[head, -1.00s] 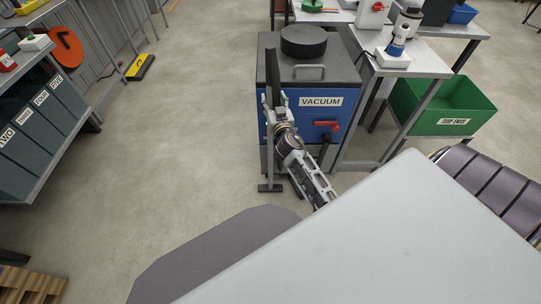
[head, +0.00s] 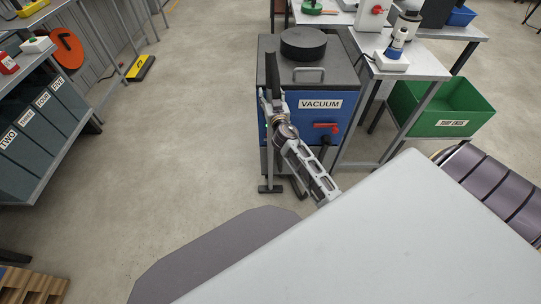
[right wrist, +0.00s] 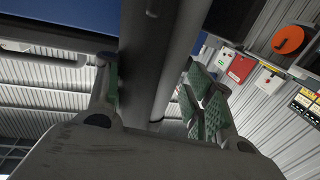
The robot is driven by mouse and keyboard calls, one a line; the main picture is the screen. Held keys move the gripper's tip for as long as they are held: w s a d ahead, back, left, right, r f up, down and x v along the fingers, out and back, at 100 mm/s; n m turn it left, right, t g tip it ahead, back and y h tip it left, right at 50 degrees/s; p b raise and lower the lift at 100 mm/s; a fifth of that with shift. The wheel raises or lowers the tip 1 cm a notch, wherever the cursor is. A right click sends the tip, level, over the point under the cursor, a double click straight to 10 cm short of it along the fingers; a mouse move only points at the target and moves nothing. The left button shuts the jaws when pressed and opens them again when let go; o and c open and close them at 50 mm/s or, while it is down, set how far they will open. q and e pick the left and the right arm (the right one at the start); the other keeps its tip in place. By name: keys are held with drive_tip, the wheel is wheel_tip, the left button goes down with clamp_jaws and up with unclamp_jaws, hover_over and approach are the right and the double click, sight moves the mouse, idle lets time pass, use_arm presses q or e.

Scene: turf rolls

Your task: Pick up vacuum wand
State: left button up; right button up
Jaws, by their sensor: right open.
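The vacuum wand is the dark upright tube (head: 271,73) at the left front edge of the blue vacuum unit (head: 292,104). My right gripper (head: 274,98) is at the upper part of the tube, in front of the unit. In the right wrist view the dark tube (right wrist: 148,45) runs between the spread fingers of the right gripper (right wrist: 152,88). The green-padded fingers on the right stand apart from the tube. The left finger is close to it, and I cannot tell whether it touches. My left gripper is not in view.
A stand foot (head: 270,188) rests on the floor below the wand. A grey table (head: 420,62) and a green bin (head: 443,105) are to the right. A large pale surface (head: 380,235) fills the lower right foreground. The floor to the left is mostly clear.

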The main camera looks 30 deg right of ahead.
drive_tip(key=shift+w, duration=0.2)
idle(0.4)
drive_tip(key=c, duration=1)
drive_tip(key=shift+r, duration=0.1)
drive_tip(key=shift+c, duration=0.6)
drive_tip(key=shift+d+r, duration=0.1)
drive_tip(key=shift+r, duration=0.1)
